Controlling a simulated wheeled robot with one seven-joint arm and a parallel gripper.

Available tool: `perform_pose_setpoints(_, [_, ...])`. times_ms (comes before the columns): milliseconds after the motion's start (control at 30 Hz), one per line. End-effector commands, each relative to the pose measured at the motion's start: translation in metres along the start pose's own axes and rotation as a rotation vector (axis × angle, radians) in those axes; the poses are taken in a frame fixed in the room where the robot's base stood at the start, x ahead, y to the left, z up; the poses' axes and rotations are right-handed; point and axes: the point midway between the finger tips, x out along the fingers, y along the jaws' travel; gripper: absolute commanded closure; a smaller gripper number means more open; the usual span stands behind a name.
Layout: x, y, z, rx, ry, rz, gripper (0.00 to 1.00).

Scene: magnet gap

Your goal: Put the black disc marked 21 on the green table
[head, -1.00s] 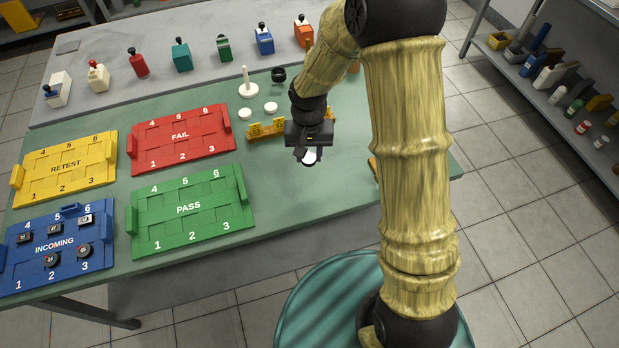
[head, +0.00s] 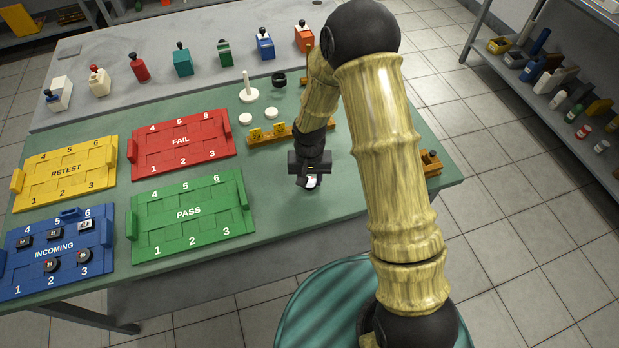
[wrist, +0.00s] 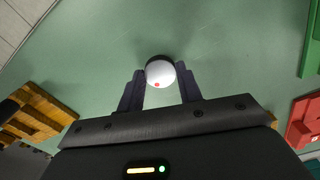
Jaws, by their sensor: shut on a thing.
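My gripper (head: 308,182) is shut on a small round disc (head: 313,182) over the green table (head: 275,200). In the wrist view the disc (wrist: 160,74) sits between the two fingertips (wrist: 161,82), showing a white face with a red dot and a dark edge. I cannot read a number on it. A dark shadow lies on the green tabletop (wrist: 235,45) beside it; I cannot tell whether the disc touches the table.
The blue INCOMING tray (head: 22,275) holds several small dark pieces. The green PASS (head: 150,215), red FAIL (head: 205,150) and yellow RETEST (head: 40,160) trays lie left. A yellow rack (head: 262,136) and white pieces stand behind my gripper. Bare tabletop surrounds it in front.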

Motion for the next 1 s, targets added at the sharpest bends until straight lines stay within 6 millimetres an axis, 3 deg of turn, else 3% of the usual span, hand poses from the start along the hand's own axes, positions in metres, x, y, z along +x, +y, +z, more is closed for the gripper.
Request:
perform_pose_setpoints(400, [0.007, 0.0, 0.0, 0.0, 0.002, 0.0, 0.88])
perform_pose_setpoints(433, [0.006, 0.0, 0.0, 0.0, 0.002, 0.0, 0.59])
perform_pose_setpoints(500, [0.006, 0.0, -0.001, 0.001, 0.001, 0.0, 0.45])
perform_pose_setpoints(533, [0.006, 0.001, -0.001, 0.001, 0.001, 0.0, 0.43])
perform_pose_setpoints(833, [0.005, 0.001, -0.001, 0.002, 0.002, 0.0, 0.43])
perform_pose_setpoints(1000, [-0.007, 0.001, -0.002, 0.002, 0.004, -0.001, 0.43])
